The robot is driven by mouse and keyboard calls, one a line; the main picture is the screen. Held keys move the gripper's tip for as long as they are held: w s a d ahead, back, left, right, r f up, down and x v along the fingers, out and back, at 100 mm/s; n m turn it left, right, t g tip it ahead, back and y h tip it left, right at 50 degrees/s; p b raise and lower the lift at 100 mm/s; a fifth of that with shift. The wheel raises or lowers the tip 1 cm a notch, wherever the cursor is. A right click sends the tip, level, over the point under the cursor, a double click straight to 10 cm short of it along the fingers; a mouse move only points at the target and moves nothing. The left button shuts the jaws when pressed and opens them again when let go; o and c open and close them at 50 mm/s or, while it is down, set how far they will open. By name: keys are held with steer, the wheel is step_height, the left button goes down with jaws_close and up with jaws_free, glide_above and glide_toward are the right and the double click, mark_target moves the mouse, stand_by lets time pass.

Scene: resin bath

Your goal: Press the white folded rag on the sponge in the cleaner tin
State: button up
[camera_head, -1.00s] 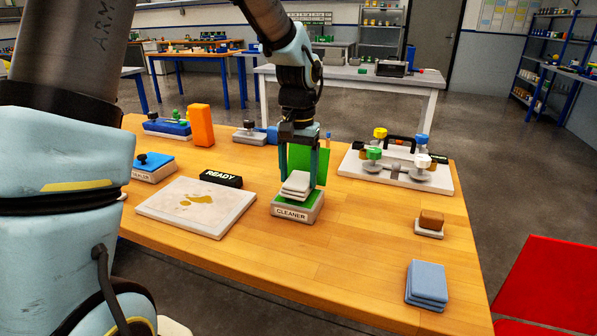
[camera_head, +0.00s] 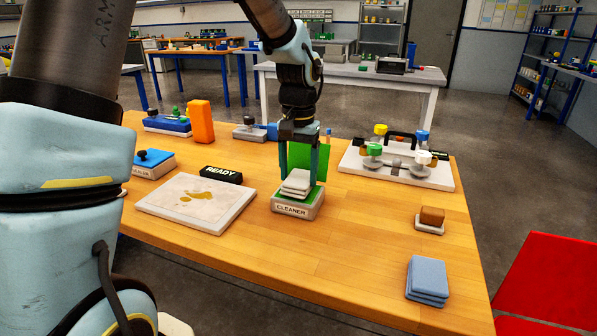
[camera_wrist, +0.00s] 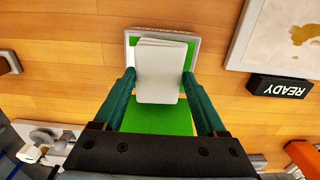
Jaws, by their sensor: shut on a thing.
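The white folded rag (camera_head: 297,183) is held between the fingers of my gripper (camera_head: 302,176), which is shut on it. In the wrist view the rag (camera_wrist: 158,72) lies between the two dark green fingertips (camera_wrist: 160,80). It is directly over the green sponge (camera_head: 289,202) in the cleaner tin (camera_head: 297,209), and the sponge (camera_wrist: 180,45) shows around it. The rag looks low on the sponge, but I cannot tell how hard it presses or whether there is a small gap. It hides most of the sponge.
A green panel (camera_head: 311,159) stands close behind the tin. A stained white plate (camera_head: 170,209) and a READY sign (camera_head: 221,175) are to the left. A fixture board with knobs (camera_head: 430,181), a brown block (camera_head: 432,215) and blue folded cloths (camera_head: 427,278) are to the right. The front table is clear.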

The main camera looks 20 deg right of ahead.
mark_target(298, 177)
steer(key=shift+f, duration=0.5)
stand_by(1.3)
steer(key=shift+r+p, duration=2.85)
steer(key=shift+r, duration=0.7)
